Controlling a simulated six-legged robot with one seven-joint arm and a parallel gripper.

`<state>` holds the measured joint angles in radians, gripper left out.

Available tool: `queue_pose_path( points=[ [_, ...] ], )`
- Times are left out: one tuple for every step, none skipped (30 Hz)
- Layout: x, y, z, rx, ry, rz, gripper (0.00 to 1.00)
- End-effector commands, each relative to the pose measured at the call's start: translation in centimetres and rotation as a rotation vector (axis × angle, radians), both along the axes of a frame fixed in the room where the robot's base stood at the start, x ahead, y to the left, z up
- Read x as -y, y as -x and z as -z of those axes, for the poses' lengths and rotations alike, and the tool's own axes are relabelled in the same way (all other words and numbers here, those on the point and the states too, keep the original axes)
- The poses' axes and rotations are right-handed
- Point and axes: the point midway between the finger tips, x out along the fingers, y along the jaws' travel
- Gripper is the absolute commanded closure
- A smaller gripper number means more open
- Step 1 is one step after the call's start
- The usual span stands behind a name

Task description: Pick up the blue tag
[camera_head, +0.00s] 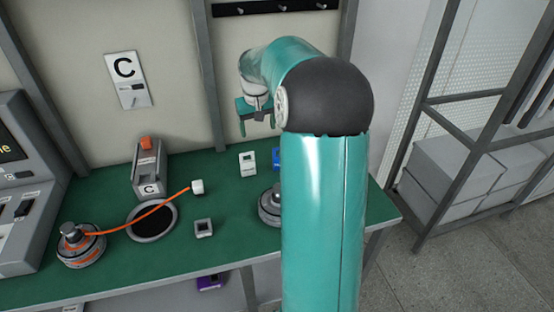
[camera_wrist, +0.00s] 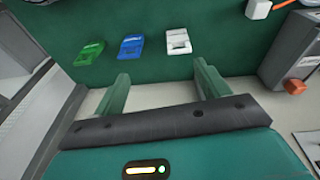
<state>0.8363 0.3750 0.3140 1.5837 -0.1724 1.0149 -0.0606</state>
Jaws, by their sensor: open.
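The blue tag (camera_wrist: 131,46) lies flat on the green bench top (camera_wrist: 205,22) in the wrist view, between a green tag (camera_wrist: 90,53) and a white tag (camera_wrist: 178,41). My gripper (camera_wrist: 161,70) is open and empty, with its two fingers spread apart. The blue tag is beyond the fingertips, nearer the left finger, and not between them. In the head view my gripper (camera_head: 254,112) hangs above the back of the bench. There the blue tag (camera_head: 275,157) is partly hidden by my arm, right of the white tag (camera_head: 247,163). The green tag is hidden there.
A round motor (camera_head: 77,246) with an orange cable stands left; the cable crosses a dark round opening (camera_head: 152,222) to a white plug (camera_head: 197,187). Another motor (camera_head: 269,208) is partly behind my arm. A grey block (camera_head: 150,170) stands near the wall; a small grey piece (camera_head: 203,228) lies in front.

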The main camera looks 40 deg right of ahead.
Motion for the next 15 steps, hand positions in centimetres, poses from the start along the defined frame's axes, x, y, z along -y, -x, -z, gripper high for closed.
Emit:
queue_pose_path(
  points=[
    [2.1,0.1,1.2,-0.004,-0.016,0.025,0.25],
    [3.1,0.0,1.7,-0.004,-0.022,0.034,0.25],
    [4.4,0.1,2.4,-0.005,-0.031,0.047,0.25],
    [5.2,0.1,2.9,-0.006,-0.037,0.056,0.25],
    [6.0,0.2,3.3,-0.005,-0.043,0.065,0.25],
    [7.0,0.3,3.8,-0.005,-0.050,0.076,0.25],
    [7.6,0.4,4.1,-0.005,-0.054,0.082,0.25],
    [8.1,0.4,4.4,-0.004,-0.058,0.088,0.25],
    [8.6,0.5,4.7,-0.004,-0.063,0.094,0.25],
    [9.0,0.5,4.9,-0.003,-0.064,0.097,0.25],
    [9.2,0.5,5.0,-0.003,-0.066,0.100,0.25],
    [9.4,0.6,5.3,-0.003,-0.069,0.102,0.25],
    [9.5,0.6,5.6,-0.004,-0.069,0.103,0.25],
    [9.5,0.5,5.9,-0.004,-0.070,0.103,0.25],
    [9.5,0.5,6.4,-0.005,-0.070,0.104,0.25]
  ],
)
